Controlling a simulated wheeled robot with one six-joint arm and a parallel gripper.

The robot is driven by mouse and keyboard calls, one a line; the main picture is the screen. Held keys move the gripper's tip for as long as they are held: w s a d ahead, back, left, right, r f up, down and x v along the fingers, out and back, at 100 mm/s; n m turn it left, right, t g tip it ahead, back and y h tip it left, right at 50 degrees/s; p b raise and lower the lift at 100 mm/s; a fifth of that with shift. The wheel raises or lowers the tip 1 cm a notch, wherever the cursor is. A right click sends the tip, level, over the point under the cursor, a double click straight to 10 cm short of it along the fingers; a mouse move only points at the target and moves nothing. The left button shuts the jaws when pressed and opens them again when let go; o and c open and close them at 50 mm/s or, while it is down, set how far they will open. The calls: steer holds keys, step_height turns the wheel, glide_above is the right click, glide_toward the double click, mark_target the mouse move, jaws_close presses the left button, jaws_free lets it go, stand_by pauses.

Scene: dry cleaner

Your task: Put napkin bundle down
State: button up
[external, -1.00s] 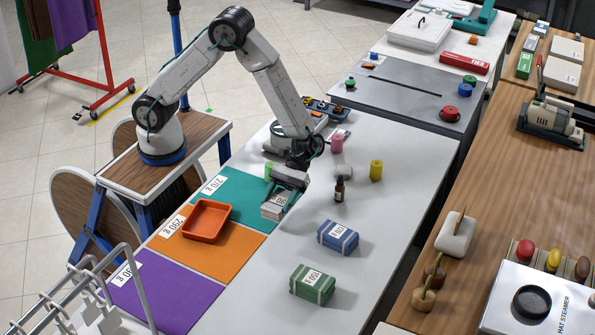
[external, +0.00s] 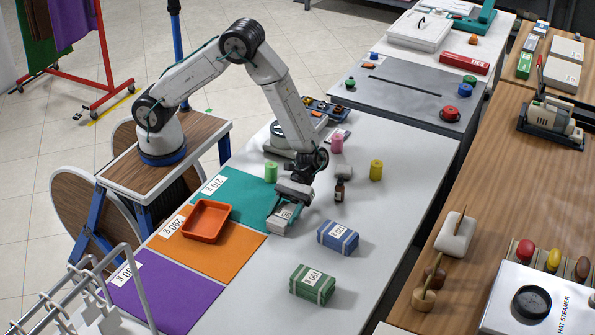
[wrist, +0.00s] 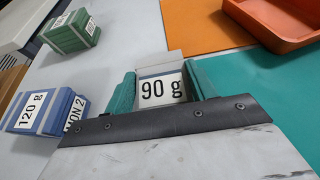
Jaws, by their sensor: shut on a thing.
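My gripper (external: 288,203) is shut on a pale grey napkin bundle (external: 283,217), low over the right edge of the teal mat (external: 243,187) and the white table. In the wrist view the bundle, marked 90 g (wrist: 160,90), sits between the two green fingers of my gripper (wrist: 160,86). I cannot tell whether its underside touches the surface. A blue bundle (external: 338,238) marked 120 g in the wrist view (wrist: 45,112) and a green bundle (external: 312,285) stand on the white table to the right and nearer the camera.
A dark bottle (external: 339,191), a yellow cylinder (external: 376,170), a pink one (external: 337,143) and a green one (external: 271,172) stand nearby. The table's right side (external: 410,200) is clear.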

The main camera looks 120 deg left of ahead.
steer(key=o, duration=1)
steer(key=shift+r, duration=0.3)
steer(key=v, duration=1.2)
steer(key=s+d+r+m+g+y, duration=0.1)
steer(key=s+d+r+m+y, duration=0.3)
steer(key=s+r, duration=0.45)
steer(key=s+d+r+m+g+y, duration=0.1)
steer(key=s+d+r+m+y, duration=0.15)
steer(key=s+r+m, duration=0.5)
steer(key=s+a+r+m+t+y, duration=0.1)
steer(key=s+m+y, duration=0.1)
steer(key=s, duration=0.4)
steer(key=s+a+r+m+t+y, duration=0.1)
steer(key=s+m+y, duration=0.1)
steer(key=s, duration=0.4)
steer(key=s+a+r+m+t+y, duration=0.1)
steer(key=s+r+m+y, duration=0.1)
steer(key=s, duration=0.5)
steer(key=shift+a+m+y, duration=0.25)
steer(key=shift+a+y, duration=0.1)
steer(key=shift+y, duration=0.1)
